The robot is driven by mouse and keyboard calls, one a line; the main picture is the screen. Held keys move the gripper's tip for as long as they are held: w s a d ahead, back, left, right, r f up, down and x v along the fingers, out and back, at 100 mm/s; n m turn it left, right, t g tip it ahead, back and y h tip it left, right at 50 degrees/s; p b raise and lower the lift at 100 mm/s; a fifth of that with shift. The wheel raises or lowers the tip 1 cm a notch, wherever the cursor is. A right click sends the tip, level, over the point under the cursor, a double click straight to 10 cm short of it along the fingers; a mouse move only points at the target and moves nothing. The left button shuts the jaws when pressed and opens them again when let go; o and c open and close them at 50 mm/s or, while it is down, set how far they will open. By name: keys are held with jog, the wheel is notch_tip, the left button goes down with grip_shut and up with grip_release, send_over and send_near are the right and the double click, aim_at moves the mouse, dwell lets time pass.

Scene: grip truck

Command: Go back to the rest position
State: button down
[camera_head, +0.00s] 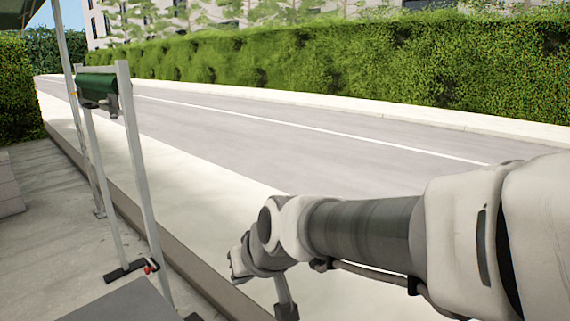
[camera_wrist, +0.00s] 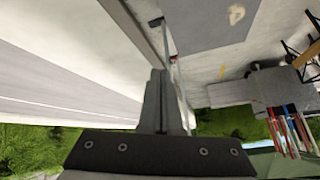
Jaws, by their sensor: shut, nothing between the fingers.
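My gripper (camera_wrist: 160,78) shows in the wrist view with its two grey fingers together and nothing between them. It points over pale pavement, close to a thin metal post (camera_wrist: 176,70) as seen there; I cannot tell whether they touch. In the head view my arm reaches in from the right edge, and its wrist bends down near the lower middle. The fingers are not clearly seen in that view.
A metal frame (camera_head: 137,165) with a green roll (camera_head: 97,84) stands left of my arm. A kerb (camera_head: 185,268) runs beside it. The open road (camera_head: 300,140) and a hedge (camera_head: 330,62) lie beyond. The wrist view shows a grey mat (camera_wrist: 212,22) and coloured poles (camera_wrist: 287,132).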

jog(key=s+d+r+m+h+p, duration=0.1)
jog(key=s+d+r+m+h, duration=0.1)
jog(key=s+d, duration=0.5)
jog(key=s+d+r+m+h+p, duration=0.2)
jog(key=s+d, duration=0.5)
jog(key=d, duration=0.8)
jog(key=shift+r+m+h, duration=0.3)
